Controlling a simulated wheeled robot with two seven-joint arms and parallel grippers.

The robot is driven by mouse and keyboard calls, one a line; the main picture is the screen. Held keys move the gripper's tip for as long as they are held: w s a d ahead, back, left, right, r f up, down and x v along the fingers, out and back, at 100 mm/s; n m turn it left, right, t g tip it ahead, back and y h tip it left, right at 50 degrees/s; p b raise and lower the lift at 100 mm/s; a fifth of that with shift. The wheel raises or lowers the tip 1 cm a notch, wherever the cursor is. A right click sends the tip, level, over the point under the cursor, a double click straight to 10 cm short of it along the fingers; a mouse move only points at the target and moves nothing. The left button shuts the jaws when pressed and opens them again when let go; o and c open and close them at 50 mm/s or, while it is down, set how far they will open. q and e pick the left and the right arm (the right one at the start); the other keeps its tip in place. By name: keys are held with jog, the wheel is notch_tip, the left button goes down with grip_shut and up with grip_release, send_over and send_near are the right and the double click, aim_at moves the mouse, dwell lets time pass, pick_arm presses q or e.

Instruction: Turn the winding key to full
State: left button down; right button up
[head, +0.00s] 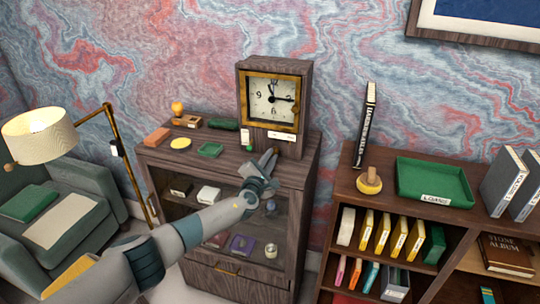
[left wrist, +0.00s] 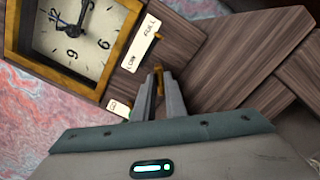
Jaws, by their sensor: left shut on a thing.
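A wooden mantel clock (head: 243,95) with a yellow frame and cream dial stands on the cabinet in the head view. Its dial also shows in the left wrist view (left wrist: 72,40), turned on its side. A white label (left wrist: 141,45) reading LOW and FULL is on the clock front beside the dial. My left gripper (head: 268,160) is at the clock's lower front. In the left wrist view its fingers (left wrist: 159,84) are shut on a small brass-coloured piece, the winding key (left wrist: 158,72), just below the label. Most of the key is hidden between the fingers. My right gripper is not in view.
The wooden cabinet (head: 228,278) holds small items on top and behind its front. A green tray (head: 434,182) and books stand on the shelf unit at right. A lamp (head: 40,135) and a green armchair (head: 95,180) are at left.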

pick_arm(q)
jog(key=m, duration=0.3)
jog(key=shift+f, duration=0.2)
jog(key=shift+m, duration=2.1)
jog(key=shift+s, duration=0.1)
jog(key=c, duration=2.1)
grip_release()
jog(key=shift+s, duration=0.15)
jog(key=shift+s+a, duration=0.25)
jog(key=shift+s, duration=0.45)
jog(key=b+v, duration=0.2)
jog(key=v, duration=1.3)
jog(key=shift+s+a, duration=0.15)
jog(key=shift+s, duration=0.1)
